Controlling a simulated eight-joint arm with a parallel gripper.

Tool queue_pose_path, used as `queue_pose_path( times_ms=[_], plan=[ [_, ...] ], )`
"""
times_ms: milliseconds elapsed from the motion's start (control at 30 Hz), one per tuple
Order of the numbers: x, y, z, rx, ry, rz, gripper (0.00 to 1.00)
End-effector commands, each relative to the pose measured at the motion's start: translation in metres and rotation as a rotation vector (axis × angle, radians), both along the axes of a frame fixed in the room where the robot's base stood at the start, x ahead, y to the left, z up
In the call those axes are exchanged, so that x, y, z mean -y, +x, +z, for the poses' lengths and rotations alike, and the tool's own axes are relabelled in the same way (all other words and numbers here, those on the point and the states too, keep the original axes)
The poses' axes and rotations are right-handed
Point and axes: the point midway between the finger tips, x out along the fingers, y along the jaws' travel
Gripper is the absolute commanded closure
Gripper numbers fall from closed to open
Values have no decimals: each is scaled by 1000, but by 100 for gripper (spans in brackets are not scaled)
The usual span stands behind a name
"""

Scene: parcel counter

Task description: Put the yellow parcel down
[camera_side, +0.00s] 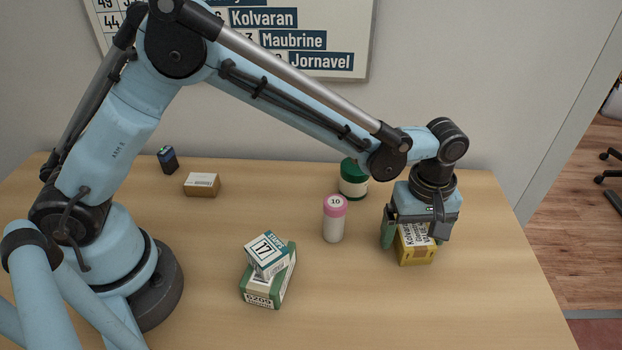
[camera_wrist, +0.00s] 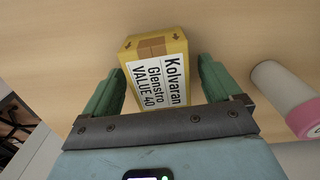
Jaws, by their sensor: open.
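The yellow parcel (camera_side: 416,250) rests on the table at the right in the side view, with a white label. In the wrist view the parcel (camera_wrist: 157,68) lies between my two green fingers, its label reading Kolvaran, Glenstro, VALUE 40. My gripper (camera_side: 411,238) is directly over the parcel and points down. In the wrist view my gripper (camera_wrist: 160,85) is open, with a gap between the parcel and each finger. The upper part of the parcel is hidden by my gripper in the side view.
Left of my gripper stand a white bottle with a pink cap (camera_side: 334,222) and a green jar (camera_side: 353,180). A white-teal box (camera_side: 267,256) sits tilted on a green box (camera_side: 268,284). A brown box (camera_side: 202,185) and dark small box (camera_side: 168,160) are farther left. The front right table is clear.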

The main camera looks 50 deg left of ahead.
Motion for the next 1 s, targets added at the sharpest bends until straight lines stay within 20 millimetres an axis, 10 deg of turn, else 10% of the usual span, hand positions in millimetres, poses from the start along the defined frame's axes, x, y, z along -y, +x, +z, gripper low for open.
queue_pose_path(
  times_ms=[300, 767, 1000],
  plan=[
    [0, 0, -6, 0, 0, -1, 8],
    [0, 0, -6, 0, 0, -1, 75],
    [0, 0, -4, 0, 0, -1, 75]
  ],
)
